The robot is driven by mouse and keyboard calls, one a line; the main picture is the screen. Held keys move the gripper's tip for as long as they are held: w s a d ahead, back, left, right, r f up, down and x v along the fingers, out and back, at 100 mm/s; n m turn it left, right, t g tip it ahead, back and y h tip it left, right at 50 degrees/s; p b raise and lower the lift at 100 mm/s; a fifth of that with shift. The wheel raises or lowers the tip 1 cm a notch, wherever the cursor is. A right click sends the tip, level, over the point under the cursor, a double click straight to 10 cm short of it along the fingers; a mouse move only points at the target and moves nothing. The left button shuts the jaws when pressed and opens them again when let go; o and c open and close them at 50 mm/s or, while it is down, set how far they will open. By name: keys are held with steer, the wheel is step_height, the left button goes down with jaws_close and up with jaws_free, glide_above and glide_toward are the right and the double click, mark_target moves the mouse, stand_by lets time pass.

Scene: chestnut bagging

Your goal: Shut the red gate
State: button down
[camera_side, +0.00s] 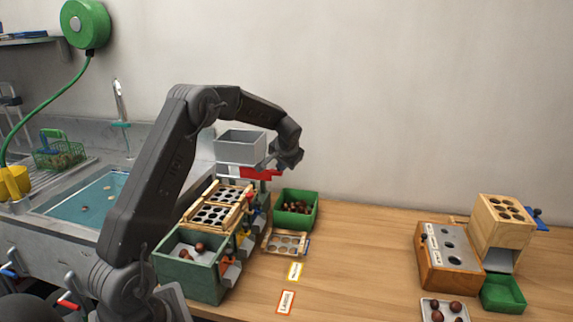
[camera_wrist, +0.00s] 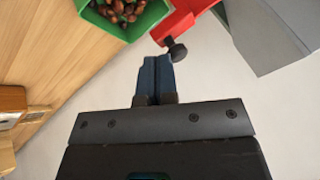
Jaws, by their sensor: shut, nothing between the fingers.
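The red gate (camera_side: 261,174) is a flat red plate below the grey hopper (camera_side: 241,146) in the side view. In the wrist view the red gate (camera_wrist: 179,24) shows at the top, with a dark round knob (camera_wrist: 177,50) at its near end. My gripper (camera_wrist: 155,62) is shut and empty, its blue fingertips close to the knob, just to its left and below in the picture. I cannot tell whether they touch. In the side view my gripper (camera_side: 281,165) is at the right end of the gate, and its fingertips are hard to make out.
A green bin (camera_side: 297,214) of chestnuts stands below and right of the gate. Wooden sorting trays (camera_side: 216,209) and a green box (camera_side: 190,267) with a few chestnuts stand left of it. The middle of the table is clear. A wooden block stand (camera_side: 447,262) is at the right.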

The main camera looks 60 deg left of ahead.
steer(key=s+a, duration=0.4)
steer(key=shift+s, duration=0.1)
stand_by(0.3)
steer(key=s+d+r+m+t+h, duration=0.1)
steer(key=s+d+r, duration=0.1)
steer(key=d+r, duration=0.65)
steer(key=s+d+r, duration=0.3)
steer(key=d+r, duration=0.2)
steer(key=d, duration=0.6)
steer(key=s+d+f+m+t+h, duration=0.2)
steer(key=s+d+h, duration=0.3)
steer(key=s+d, duration=1.5)
steer(key=shift+f+m, duration=0.2)
steer(key=shift+m, duration=0.6)
